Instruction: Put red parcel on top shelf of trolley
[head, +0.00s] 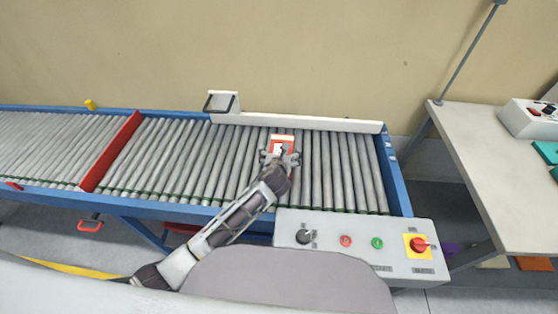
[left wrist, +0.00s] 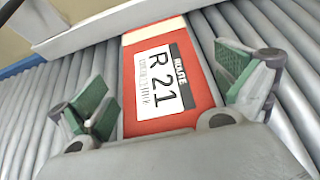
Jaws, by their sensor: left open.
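The red parcel (head: 281,138) lies on the grey rollers of the conveyor, close to the white back guide. In the left wrist view the parcel (left wrist: 196,92) fills the middle, with a white label reading "R 21". My left gripper (head: 280,158) is at the parcel from the near side. In the left wrist view the left gripper (left wrist: 165,95) is open, with one green-padded finger on each side of the parcel. A gap shows on the left side; whether the right finger touches is unclear. The trolley is not visible, and my right gripper is not in view.
The roller conveyor (head: 393,180) has a blue frame, a red divider (head: 110,152) on the left and a white back guide (head: 310,123). A control box (head: 355,245) with buttons sits at the front right. A table (head: 480,150) stands at the right.

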